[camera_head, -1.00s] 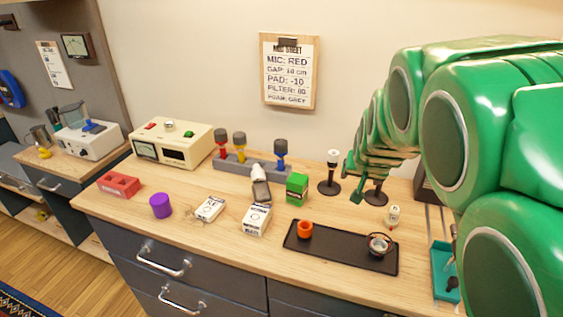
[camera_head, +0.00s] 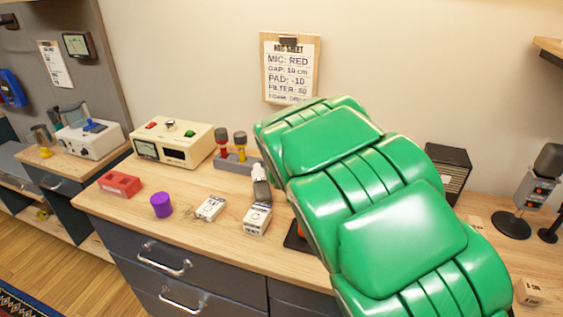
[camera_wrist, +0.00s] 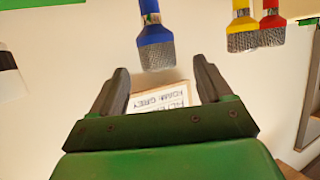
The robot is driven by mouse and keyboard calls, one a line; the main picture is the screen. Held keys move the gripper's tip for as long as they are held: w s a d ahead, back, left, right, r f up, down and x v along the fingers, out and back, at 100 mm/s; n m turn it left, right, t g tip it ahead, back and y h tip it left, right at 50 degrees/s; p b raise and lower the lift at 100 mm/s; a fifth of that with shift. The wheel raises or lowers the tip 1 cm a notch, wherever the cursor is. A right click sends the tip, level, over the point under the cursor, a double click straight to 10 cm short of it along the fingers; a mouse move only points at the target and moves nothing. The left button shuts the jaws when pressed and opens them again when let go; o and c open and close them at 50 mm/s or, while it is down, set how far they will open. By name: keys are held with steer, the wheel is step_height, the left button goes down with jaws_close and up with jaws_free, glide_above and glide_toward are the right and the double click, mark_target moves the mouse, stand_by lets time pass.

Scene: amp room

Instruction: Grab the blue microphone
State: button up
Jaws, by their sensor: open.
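The blue microphone (camera_wrist: 156,38) shows in the wrist view, just beyond my fingertips, with its grey mesh head between the lines of the two fingers. My gripper (camera_wrist: 162,75) is open and empty, apart from the microphone. The yellow microphone (camera_wrist: 242,32) and the red microphone (camera_wrist: 272,30) are to its right in that view. In the head view, the red (camera_head: 221,142) and yellow (camera_head: 240,147) microphones stand upright in the grey rack (camera_head: 232,165). My green arm hides the blue one and my gripper there.
The mic sheet (camera_head: 290,70) hangs on the wall; part of it shows between my fingers. A beige device (camera_head: 172,140) stands left of the rack. A white box (camera_head: 257,219), purple cylinder (camera_head: 161,205) and red block (camera_head: 119,185) are in front.

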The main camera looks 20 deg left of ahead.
steer(key=shift+d+f+x, duration=0.1)
steer(key=shift+x, duration=1.8)
steer(key=shift+d+f+x, duration=0.1)
steer(key=shift+d+x, duration=0.05)
steer(key=shift+x, duration=1.75)
jaws_close()
